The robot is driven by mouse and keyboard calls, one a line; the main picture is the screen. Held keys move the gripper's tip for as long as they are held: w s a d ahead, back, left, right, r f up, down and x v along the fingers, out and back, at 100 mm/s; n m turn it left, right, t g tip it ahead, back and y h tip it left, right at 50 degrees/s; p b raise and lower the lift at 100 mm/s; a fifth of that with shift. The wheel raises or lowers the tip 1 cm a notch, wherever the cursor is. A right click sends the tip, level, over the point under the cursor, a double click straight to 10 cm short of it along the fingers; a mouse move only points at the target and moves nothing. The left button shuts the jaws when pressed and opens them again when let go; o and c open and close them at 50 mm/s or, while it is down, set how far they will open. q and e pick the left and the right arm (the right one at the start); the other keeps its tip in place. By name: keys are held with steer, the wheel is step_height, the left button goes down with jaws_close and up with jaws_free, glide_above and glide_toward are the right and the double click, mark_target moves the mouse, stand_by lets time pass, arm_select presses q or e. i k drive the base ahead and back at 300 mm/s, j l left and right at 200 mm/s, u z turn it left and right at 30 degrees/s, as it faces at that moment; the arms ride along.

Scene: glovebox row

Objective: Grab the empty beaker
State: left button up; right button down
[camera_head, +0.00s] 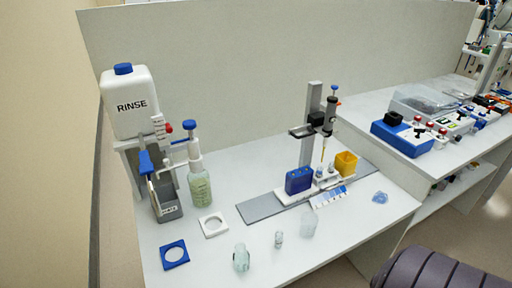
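A clear, empty-looking glass vessel (309,225), which may be the beaker, stands on the white table (345,232) near its front middle. A small clear vial (278,240) stands to its left. Further left, near the front edge, is a clear round-bodied glass vessel (241,258) with a narrower neck. These glasses are too small in view to read any markings. Neither of my grippers is in view.
A RINSE tank (131,103) and a pump bottle of pale green liquid (200,188) stand at left. A pipetting stand (312,135) rises behind the glasses; a dark ribbed object (435,271) is front right.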

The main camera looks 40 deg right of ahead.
mark_target(309, 220)
steer(key=z, duration=1.75)
steer(key=i+l, duration=0.1)
steer(key=l, duration=0.25)
steer(key=i+l, duration=0.15)
steer(key=l, duration=0.15)
steer(key=i+l, duration=0.1)
steer(key=l, duration=0.25)
